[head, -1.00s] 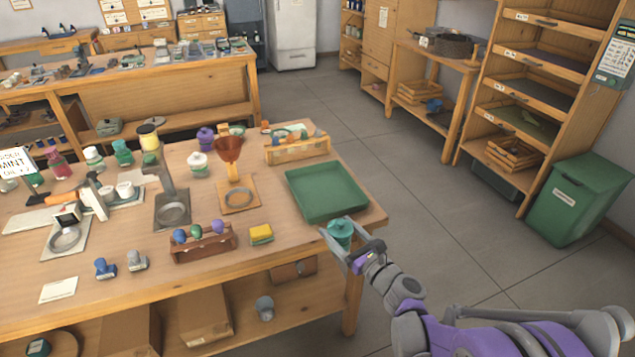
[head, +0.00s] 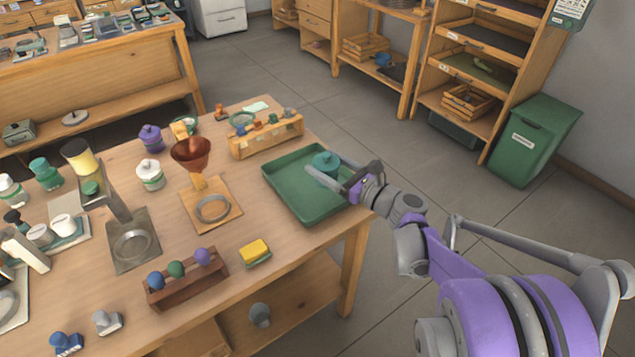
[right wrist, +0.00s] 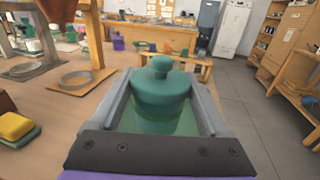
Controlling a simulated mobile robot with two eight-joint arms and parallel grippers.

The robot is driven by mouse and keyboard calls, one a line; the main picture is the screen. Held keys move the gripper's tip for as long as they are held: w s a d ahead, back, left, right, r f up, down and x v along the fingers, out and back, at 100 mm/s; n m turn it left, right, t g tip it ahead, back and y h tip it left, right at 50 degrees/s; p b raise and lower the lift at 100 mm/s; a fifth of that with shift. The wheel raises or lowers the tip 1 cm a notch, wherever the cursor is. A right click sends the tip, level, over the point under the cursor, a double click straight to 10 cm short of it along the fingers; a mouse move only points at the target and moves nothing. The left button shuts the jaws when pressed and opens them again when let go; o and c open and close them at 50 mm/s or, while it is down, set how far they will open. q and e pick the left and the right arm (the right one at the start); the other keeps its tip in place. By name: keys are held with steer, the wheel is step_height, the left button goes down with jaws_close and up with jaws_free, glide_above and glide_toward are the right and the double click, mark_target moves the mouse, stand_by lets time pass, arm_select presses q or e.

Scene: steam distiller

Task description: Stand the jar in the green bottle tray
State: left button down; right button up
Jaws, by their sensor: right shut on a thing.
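The jar is teal with a round knobbed lid; it shows in the head view (head: 326,162) and large in the right wrist view (right wrist: 161,90). My right gripper (head: 330,174) is shut on the jar, with one finger along each side of it. The jar is upright over the right part of the green bottle tray (head: 290,188), a shallow rectangular tray at the table's right end. I cannot tell whether the jar's base touches the tray floor. My left gripper is not in view.
A wooden rack (head: 266,136) stands just behind the tray. A copper funnel on a stand (head: 193,155) and a yellow sponge (head: 255,251) are to its left. The tray's left part is empty.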

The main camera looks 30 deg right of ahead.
steer(key=shift+f+b, duration=0.75)
steer(key=shift+f, duration=2.25)
steer(key=shift+f, duration=0.15)
steer(key=o, duration=1.4)
steer(key=shift+r, duration=0.2)
steer(key=p+v, duration=0.1)
steer(key=v, duration=1.1)
